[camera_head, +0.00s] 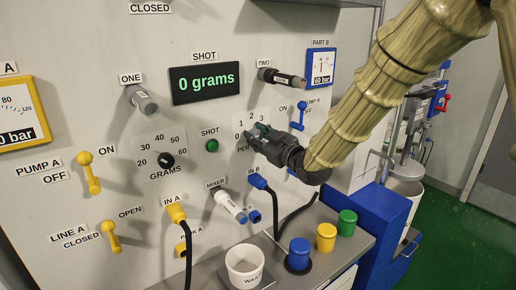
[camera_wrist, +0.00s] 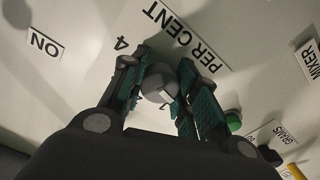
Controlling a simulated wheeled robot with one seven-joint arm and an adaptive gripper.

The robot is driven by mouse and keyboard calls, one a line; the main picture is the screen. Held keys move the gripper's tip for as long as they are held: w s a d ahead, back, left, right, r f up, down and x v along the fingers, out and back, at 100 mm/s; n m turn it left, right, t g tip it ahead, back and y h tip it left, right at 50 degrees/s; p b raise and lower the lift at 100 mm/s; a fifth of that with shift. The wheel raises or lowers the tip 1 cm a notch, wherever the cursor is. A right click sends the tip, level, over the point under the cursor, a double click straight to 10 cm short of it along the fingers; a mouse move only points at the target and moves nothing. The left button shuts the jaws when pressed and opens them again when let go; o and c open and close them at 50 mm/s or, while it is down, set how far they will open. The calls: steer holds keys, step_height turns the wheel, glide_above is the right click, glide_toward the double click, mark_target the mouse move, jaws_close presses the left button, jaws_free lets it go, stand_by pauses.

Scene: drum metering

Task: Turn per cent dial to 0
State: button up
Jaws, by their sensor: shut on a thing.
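My gripper (camera_head: 256,138) is at the panel and shut on the per cent dial. In the wrist view its two green-padded fingers (camera_wrist: 163,72) stand on either side of the round grey dial knob (camera_wrist: 159,84). The PER CENT label (camera_wrist: 187,37) shows beyond the knob in the wrist view. In the head view the gripper hides the knob, while the scale numbers 0 to 3 (camera_head: 251,127) show beside the fingers. I cannot read where the knob's pointer stands.
The grams dial (camera_head: 166,160) and green shot button (camera_head: 211,145) lie left of my gripper. The blue pump B lever (camera_head: 299,115) is close on the right. The mixer nozzle (camera_head: 230,206) and blue IN B plug (camera_head: 258,181) are below. A white cup (camera_head: 244,262) stands on the shelf.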

steer(key=shift+f+n+b, duration=0.3)
steer(key=shift+n+b, duration=0.8)
steer(key=o, duration=1)
steer(key=shift+s+d, duration=0.1)
steer(key=shift+c, duration=0.2)
